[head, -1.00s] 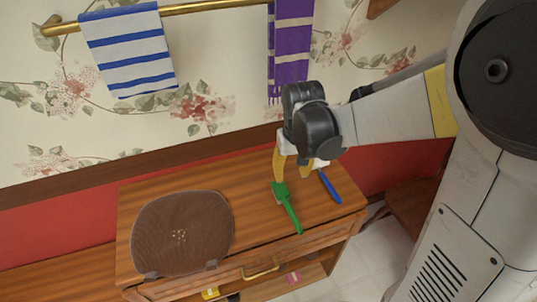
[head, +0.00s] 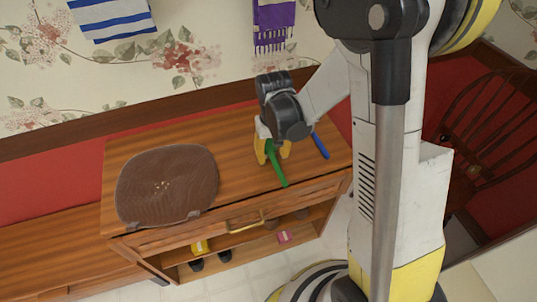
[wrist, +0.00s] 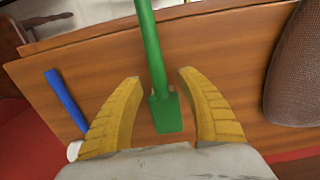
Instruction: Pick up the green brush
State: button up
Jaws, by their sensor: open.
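The green brush (head: 277,166) lies on the wooden cabinet top (head: 235,170), right of its middle. My gripper (head: 271,152) is low over the brush's far end, pointing down. In the wrist view the open yellow fingers (wrist: 158,100) stand on either side of the green brush (wrist: 160,75), with its wide end between them and its handle running away to the top edge. Gaps show between the brush and both fingers. In the head view my gripper hides part of the brush's far end.
A blue brush-like item (head: 320,146) lies to the right of the green one; it also shows in the wrist view (wrist: 66,98). A brown woven cushion (head: 168,184) lies at the left. An open shelf below holds small items. A dark wooden chair (head: 490,130) stands at the right.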

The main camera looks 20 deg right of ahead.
aim_at(273, 155)
jog(key=shift+f, duration=0.65)
jog(key=shift+r, duration=0.1)
grip_shut()
jog(key=shift+r, duration=0.1)
notch_tip(273, 155, up, 5)
jog(key=p, duration=0.2)
jog(key=shift+f+p, duration=0.2)
jog(key=shift+p, duration=0.15)
jog(key=s+d+r+p, duration=0.2)
jog(key=s+r, duration=0.4)
jog(key=s, duration=0.5)
jog(key=shift+s+d+p, duration=0.15)
jog(key=shift+d+p, duration=0.25)
jog(key=shift+p, duration=0.45)
jog(key=shift+a+r, duration=0.1)
